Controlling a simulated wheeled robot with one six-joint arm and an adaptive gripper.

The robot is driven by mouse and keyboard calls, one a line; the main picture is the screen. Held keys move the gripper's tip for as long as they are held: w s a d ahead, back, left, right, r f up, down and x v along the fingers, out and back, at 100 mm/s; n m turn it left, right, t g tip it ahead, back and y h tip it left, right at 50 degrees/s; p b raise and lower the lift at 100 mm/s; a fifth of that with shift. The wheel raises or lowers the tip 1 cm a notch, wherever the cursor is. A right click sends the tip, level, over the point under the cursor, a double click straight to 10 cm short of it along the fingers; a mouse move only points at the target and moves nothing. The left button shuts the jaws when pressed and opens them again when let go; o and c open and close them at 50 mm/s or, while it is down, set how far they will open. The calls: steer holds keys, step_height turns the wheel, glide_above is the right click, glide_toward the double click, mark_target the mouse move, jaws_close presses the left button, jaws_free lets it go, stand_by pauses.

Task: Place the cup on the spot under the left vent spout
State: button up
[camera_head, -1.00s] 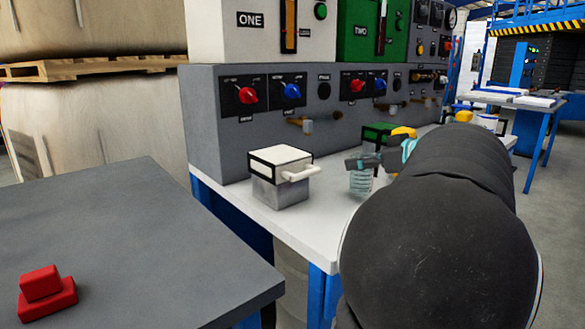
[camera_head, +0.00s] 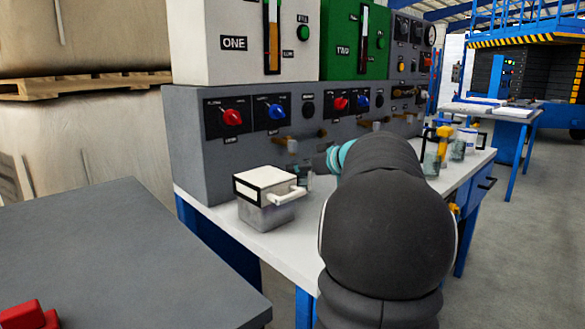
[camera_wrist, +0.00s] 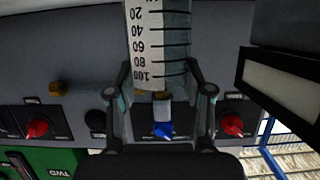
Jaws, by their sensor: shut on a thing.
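The cup (camera_wrist: 160,40) is clear with a graduated scale. In the wrist view it stands between the two fingers of my gripper (camera_wrist: 158,78), which is shut on it. In the head view a sliver of the cup (camera_head: 305,177) shows just right of the white-lidded box; my arm hides most of it and the gripper. The left vent spout (camera_head: 291,145) is on the grey panel above and slightly left of the cup. In the wrist view a pale nozzle (camera_wrist: 162,112) shows beyond the cup, by a blue knob. The spot under the spout is hidden.
The white-lidded box (camera_head: 266,205) with a handle stands close left of the cup; it also shows in the wrist view (camera_wrist: 290,85). Several cups and containers (camera_head: 440,150) stand farther right on the white bench (camera_head: 240,238). A grey table (camera_head: 120,250) is at front left.

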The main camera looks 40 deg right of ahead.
steer(key=x, duration=0.3)
steer(key=shift+w+r+p, duration=0.15)
steer(key=shift+w+p, duration=0.2)
steer(key=shift+w, duration=0.15)
steer(key=shift+s+f, duration=0.1)
steer(key=shift+f, duration=0.3)
steer(key=shift+f+b, duration=0.2)
steer(key=shift+b, duration=0.1)
steer(key=o, duration=1.2)
steer(key=shift+o, duration=0.2)
steer(key=shift+r, duration=0.1)
steer(key=shift+r+p, duration=0.15)
steer(key=shift+p, duration=0.15)
steer(key=a+b+v, duration=0.1)
steer(key=v, duration=1.1)
steer(key=shift+d, duration=0.45)
